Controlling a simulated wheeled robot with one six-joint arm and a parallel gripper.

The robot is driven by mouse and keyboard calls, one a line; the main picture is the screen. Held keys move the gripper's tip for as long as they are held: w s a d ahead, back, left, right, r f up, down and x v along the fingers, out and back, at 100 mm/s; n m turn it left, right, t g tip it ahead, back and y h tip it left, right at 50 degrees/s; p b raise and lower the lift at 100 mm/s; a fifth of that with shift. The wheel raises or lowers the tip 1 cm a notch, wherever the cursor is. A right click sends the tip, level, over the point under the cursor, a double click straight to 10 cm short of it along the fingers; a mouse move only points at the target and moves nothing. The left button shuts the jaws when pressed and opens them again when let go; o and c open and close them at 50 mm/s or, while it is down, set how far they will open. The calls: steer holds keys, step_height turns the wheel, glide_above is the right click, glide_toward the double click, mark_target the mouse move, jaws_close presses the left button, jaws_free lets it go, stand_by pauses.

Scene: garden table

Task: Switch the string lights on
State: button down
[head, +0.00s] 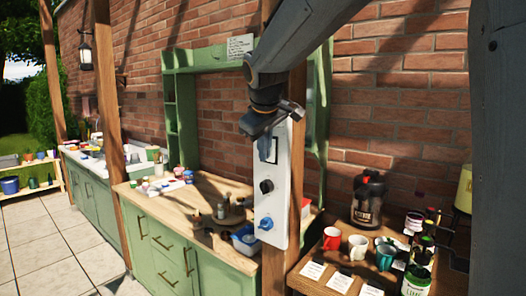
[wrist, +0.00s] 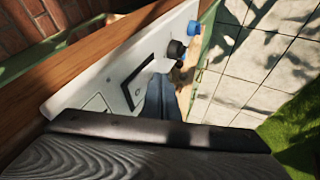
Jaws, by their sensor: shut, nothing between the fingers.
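A white control panel (head: 272,205) is fixed upright on a wooden post (head: 298,170). It carries a black-framed rocker switch (wrist: 138,84), a black knob (head: 266,186) and a blue knob (head: 266,223). In the wrist view the panel (wrist: 100,82) runs slantwise, with the black knob (wrist: 176,49) and blue knob (wrist: 193,28) beyond the switch. My gripper (head: 267,152) is shut and empty in front of the panel's upper part, partly hiding the switch in the head view. In the wrist view its blue-grey fingers (wrist: 159,98) are beside the switch; I cannot tell whether they touch. No string lights are recognisable.
A green cabinet (head: 185,235) with a wooden top stands behind the post, holding jars and a blue container (head: 245,238). At the right, a wooden table holds mugs (head: 358,247), a black kettle (head: 368,200) and bottles. Paved floor (head: 55,245) is clear at the left.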

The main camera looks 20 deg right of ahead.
steer(key=shift+w+d+f, duration=0.15)
steer(key=shift+d, duration=0.05)
steer(key=shift+r+p, duration=0.7)
steer(key=shift+r, duration=0.15)
steer(key=s+a+r+b, duration=0.3)
steer(key=s+a+r, duration=0.3)
steer(key=s, duration=0.3)
steer(key=shift+a+r+b, duration=0.15)
steer(key=shift+r+b, duration=0.05)
steer(key=shift+b, duration=0.2)
